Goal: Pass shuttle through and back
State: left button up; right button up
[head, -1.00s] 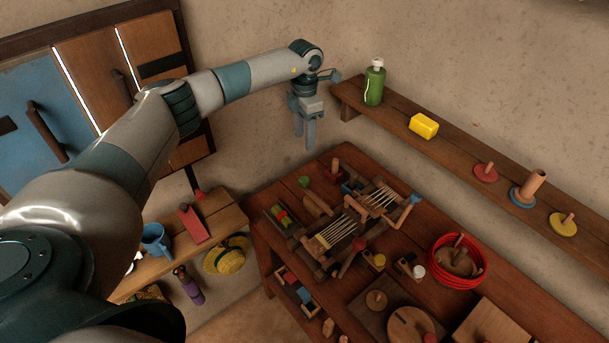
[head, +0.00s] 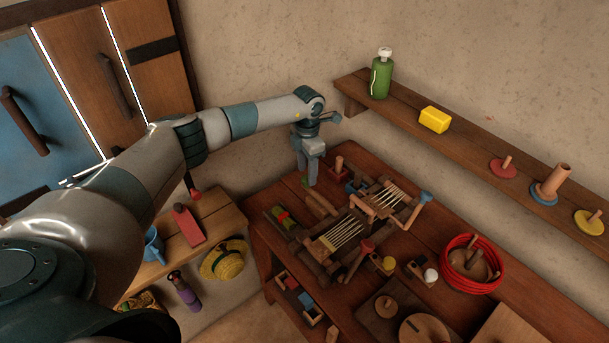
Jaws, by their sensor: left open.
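A small wooden loom (head: 338,236) with pale warp threads stands on the dark wooden table (head: 408,240). A second threaded section (head: 386,200) is at its far right end. A small green and red piece (head: 282,217) lies on a dark holder left of the loom; it may be the shuttle, but I cannot tell for sure. My left gripper (head: 310,182) is open and empty. It points down by the table's far left corner, behind the loom and the green and red piece. My right gripper is out of view.
A wall shelf (head: 465,143) holds a green bottle (head: 381,78), a yellow block (head: 434,120) and pegged discs. A lower bench (head: 212,215) with a blue mug (head: 153,246) is at left.

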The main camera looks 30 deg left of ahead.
pick_arm(q)
jog(key=shift+f, duration=0.9)
